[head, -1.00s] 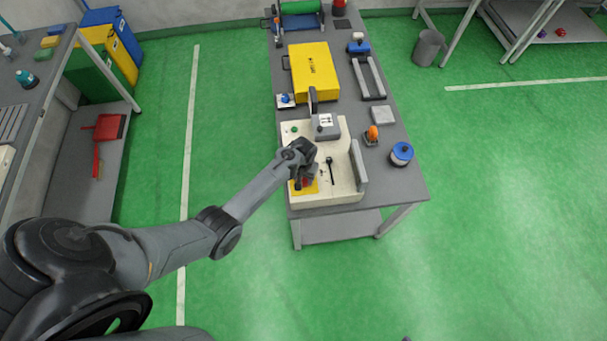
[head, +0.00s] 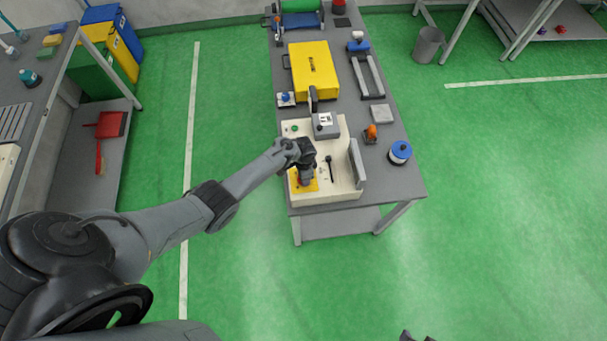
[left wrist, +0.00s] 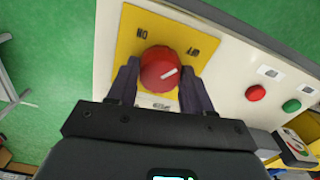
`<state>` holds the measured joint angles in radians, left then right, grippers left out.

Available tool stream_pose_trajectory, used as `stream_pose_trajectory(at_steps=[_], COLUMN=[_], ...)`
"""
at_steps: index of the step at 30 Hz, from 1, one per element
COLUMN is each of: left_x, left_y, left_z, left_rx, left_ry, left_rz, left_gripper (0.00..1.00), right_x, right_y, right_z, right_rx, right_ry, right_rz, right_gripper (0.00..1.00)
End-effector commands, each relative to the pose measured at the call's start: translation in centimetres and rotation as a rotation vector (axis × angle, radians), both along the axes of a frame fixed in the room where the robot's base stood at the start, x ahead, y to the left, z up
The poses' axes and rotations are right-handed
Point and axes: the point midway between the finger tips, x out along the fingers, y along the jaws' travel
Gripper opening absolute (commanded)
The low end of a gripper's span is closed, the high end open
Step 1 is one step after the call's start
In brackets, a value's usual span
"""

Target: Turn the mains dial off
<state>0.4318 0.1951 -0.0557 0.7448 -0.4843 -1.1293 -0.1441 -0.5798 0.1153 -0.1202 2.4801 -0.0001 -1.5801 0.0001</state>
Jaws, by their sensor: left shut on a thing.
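The mains dial (left wrist: 160,68) is a round red knob with a white pointer line, on a yellow plate (left wrist: 128,42) marked ON and OFF, upside down in the left wrist view. The pointer line slants up to the right, towards the OFF side. My left gripper (left wrist: 160,84) has a finger on each side of the dial and is shut on it. In the head view, my left gripper (head: 306,178) is over the yellow plate (head: 311,186) and hides the dial. Small dark tips at the bottom edge appear to be my right gripper (head: 416,337), mostly out of frame.
The cream machine panel (head: 342,185) also carries a red button (left wrist: 256,93), a green button (left wrist: 291,105) and a black lever (head: 330,168). A grey upright plate (head: 357,163) stands at its right. A yellow case (head: 314,70) lies behind. Open green floor surrounds the bench.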

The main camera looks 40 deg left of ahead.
Motion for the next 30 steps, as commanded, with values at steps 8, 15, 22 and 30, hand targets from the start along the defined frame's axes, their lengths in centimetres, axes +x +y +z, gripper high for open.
stream_pose_trajectory(at_steps=[8,15,22,30], left_x=[0.06,0.06,0.04,0.03], left_y=[0.02,0.01,0.0,-0.02], left_z=[0.02,0.01,-0.01,-0.01], left_rx=[0.0,0.0,0.0,-0.001], left_ry=[-0.001,-0.001,-0.001,-0.001], left_rz=[-0.128,-0.168,-0.173,-0.172], left_gripper=[0.2,0.2,0.2,0.67], right_x=[-0.01,-0.02,-0.03,-0.04], right_y=[0.01,-0.04,-0.2,-0.21], right_z=[0.03,0.02,0.0,-0.01], right_rx=[0.0,-0.002,-0.008,-0.009], right_ry=[0.0,0.001,0.001,0.001], right_rz=[0.0,0.002,0.006,0.005], right_gripper=[0.43,0.43,0.43,0.43])
